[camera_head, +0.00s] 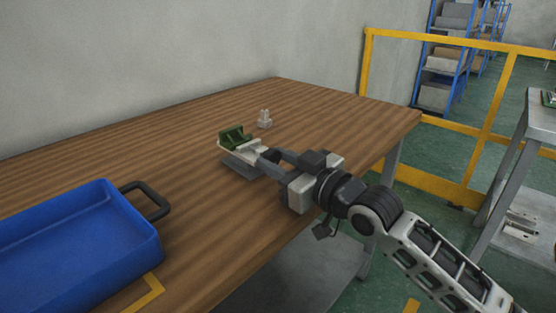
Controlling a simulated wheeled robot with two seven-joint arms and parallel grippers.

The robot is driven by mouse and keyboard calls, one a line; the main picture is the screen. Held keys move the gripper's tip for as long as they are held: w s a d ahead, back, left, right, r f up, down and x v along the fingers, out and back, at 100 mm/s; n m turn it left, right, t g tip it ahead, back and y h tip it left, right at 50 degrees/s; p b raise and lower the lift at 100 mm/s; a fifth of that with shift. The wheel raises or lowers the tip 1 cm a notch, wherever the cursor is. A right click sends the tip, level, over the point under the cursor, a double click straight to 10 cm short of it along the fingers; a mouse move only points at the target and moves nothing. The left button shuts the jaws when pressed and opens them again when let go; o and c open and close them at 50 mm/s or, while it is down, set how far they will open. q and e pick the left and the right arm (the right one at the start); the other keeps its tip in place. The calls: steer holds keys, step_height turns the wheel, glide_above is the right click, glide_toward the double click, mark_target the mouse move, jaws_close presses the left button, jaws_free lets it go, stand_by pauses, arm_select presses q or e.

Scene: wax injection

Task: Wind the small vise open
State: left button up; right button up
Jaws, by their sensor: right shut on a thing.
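The small vise (229,147) stands on the wooden table near its front edge, with a pale body and a green part at its back left. My right gripper (266,160) reaches in from the right, low over the table, and is shut at the vise's near right side. It seems to hold the vise's handle, which the fingers mostly hide. How far apart the vise jaws are is too small to tell. My left gripper is not in view.
A blue tray (146,226) with a dark handle stands at the front left of the wooden table (330,108). A small pale piece (264,119) stands behind the vise. A yellow rail (450,190) and a grey stand (515,165) are to the right. The back of the table is clear.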

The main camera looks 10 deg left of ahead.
steer(key=shift+n, duration=0.5)
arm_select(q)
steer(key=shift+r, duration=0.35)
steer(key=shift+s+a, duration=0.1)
arm_select(e)
steer(key=shift+n, duration=0.3)
steer(key=o, duration=1)
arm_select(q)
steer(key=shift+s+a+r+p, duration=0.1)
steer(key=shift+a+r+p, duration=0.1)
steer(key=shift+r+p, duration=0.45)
arm_select(e)
steer(key=shift+v, duration=7.95)
